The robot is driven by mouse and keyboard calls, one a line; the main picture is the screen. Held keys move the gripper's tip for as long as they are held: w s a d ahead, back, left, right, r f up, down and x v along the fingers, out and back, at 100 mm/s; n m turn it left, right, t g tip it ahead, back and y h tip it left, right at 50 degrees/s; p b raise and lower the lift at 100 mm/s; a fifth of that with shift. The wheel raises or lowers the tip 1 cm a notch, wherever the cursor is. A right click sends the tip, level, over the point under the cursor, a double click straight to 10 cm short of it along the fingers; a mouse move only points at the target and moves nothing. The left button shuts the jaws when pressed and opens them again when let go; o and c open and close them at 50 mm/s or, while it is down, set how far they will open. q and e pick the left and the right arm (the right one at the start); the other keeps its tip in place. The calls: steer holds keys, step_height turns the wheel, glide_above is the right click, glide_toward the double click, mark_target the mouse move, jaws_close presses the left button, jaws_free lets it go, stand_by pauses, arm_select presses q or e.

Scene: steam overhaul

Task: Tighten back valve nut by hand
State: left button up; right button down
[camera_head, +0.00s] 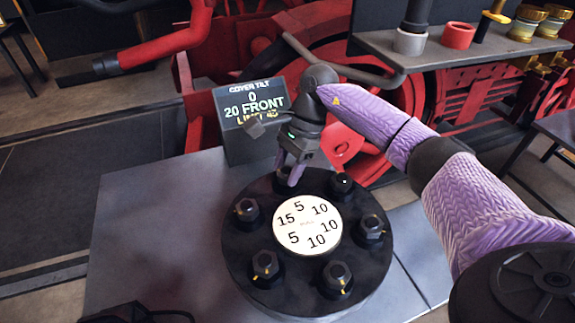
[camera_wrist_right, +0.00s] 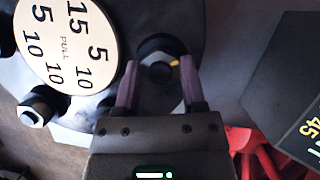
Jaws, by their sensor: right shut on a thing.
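The round black valve cover (camera_head: 300,295) carries a ring of dark hex nuts around a cream disc (camera_head: 307,225) printed with 5, 10 and 15. My right gripper (camera_head: 291,178) points down at the back of the cover. It is shut on the back valve nut (camera_wrist_right: 160,72), with one purple finger on each side in the right wrist view (camera_wrist_right: 159,85). A yellow mark shows on this nut. In the head view the fingers mostly hide it. The neighbouring back nut (camera_head: 341,184) stands just to the right. My left gripper is not clearly visible.
A display (camera_head: 250,108) behind the gripper reads "COVER TILT 0", "20 FRONT" and a partly hidden limit line. A grey shelf (camera_head: 450,55) with rings and brass parts is at upper right. Red machinery stands behind.

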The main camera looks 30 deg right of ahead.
steer(key=m+p, duration=0.1)
steer(key=m+t, duration=0.1)
steer(key=m, duration=0.1)
steer(key=shift+s+r+m+p, duration=0.1)
steer(key=shift+r+m+p, duration=0.05)
steer(key=shift+m+p, duration=0.2)
steer(key=m+t+p, duration=0.1)
steer(key=m+p, duration=0.1)
steer(key=m, duration=0.1)
steer(key=shift+t, duration=0.3)
steer(key=shift+m+t+h+p, duration=0.4)
steer(key=shift+m+h+p, duration=0.15)
steer(key=shift+m, duration=0.9)
steer(key=shift+c, duration=0.8)
jaws_free()
steer(key=p+v, duration=0.1)
steer(key=v, duration=0.8)
steer(key=shift+r+p, duration=0.3)
steer(key=shift+p, duration=0.1)
